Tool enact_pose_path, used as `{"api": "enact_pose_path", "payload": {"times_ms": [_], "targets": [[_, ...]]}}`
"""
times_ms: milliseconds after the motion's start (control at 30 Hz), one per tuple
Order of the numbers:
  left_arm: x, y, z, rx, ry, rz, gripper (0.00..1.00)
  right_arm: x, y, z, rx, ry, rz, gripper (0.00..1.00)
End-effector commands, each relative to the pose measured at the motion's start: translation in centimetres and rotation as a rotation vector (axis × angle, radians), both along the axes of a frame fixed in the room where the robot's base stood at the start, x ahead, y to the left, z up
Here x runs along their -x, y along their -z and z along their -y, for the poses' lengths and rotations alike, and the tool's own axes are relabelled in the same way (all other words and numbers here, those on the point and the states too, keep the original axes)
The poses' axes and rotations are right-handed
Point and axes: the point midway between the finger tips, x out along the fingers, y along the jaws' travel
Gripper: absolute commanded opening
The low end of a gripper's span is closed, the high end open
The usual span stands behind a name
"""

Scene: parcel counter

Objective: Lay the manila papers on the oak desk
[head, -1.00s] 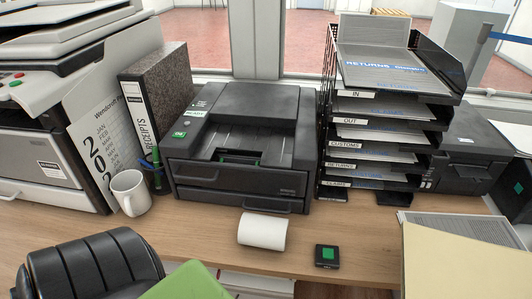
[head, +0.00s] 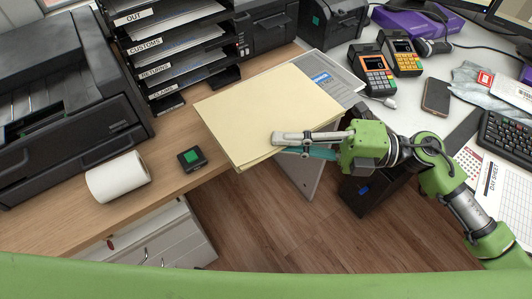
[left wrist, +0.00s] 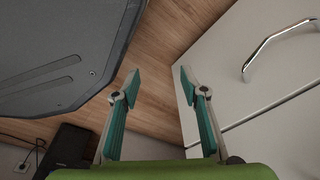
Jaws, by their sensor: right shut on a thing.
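The manila papers (head: 262,108) are a flat pale-yellow stack in the middle of the head view. They lie partly over the oak desk (head: 160,207) and partly past its front edge above the floor. My right gripper (head: 282,143) is shut on the near right edge of the manila papers. Whether the stack touches the desk I cannot tell. My left gripper (left wrist: 155,88) shows in the left wrist view with its fingers apart and nothing between them. It is not in the head view.
A paper roll (head: 118,177) and a small black box with a green top (head: 191,158) stand on the desk. A black letter-tray rack (head: 165,50) is behind. A grey printed sheet (head: 325,78) lies beyond the papers. Card terminals (head: 374,75) stand on the white counter at right.

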Motion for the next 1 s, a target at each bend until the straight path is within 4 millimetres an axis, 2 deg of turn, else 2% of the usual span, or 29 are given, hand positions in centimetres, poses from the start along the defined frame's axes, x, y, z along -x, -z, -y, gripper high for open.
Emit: {"api": "enact_pose_path", "payload": {"times_ms": [33,133,467,600,700,900,933,1000], "targets": [[-0.5,-0.3,0.1,0.001,-0.001,0.005,0.40,-0.6,1.2,-0.7,-0.005,0.001,-0.003,0.00],[-1.3,-1.2,0.2,0.002,-0.003,0.013,0.40,-1.4,3.0,-1.9,-0.004,0.000,-0.002,0.00],[-2.4,-2.7,0.3,0.003,-0.005,0.021,0.40,-2.7,5.8,-3.7,-0.003,0.000,-0.002,0.00],[-3.2,-3.9,0.5,0.004,-0.006,0.030,0.40,-2.7,8.1,-3.7,-0.001,0.002,-0.004,0.00],[-3.5,-4.5,0.5,0.004,-0.007,0.032,0.40,-2.7,8.8,-3.7,-0.001,0.001,-0.002,0.00],[-3.5,-4.7,0.5,0.003,-0.007,0.031,0.40,-2.7,8.9,-3.7,0.001,0.000,-0.002,0.00],[-3.5,-4.7,0.5,0.003,-0.007,0.031,0.40,-2.7,9.0,-3.7,0.003,0.000,-0.004,0.11],[-3.5,-4.6,0.5,0.003,-0.007,0.032,0.40,-2.7,9.0,-3.7,0.003,0.001,-0.004,0.26]]}}
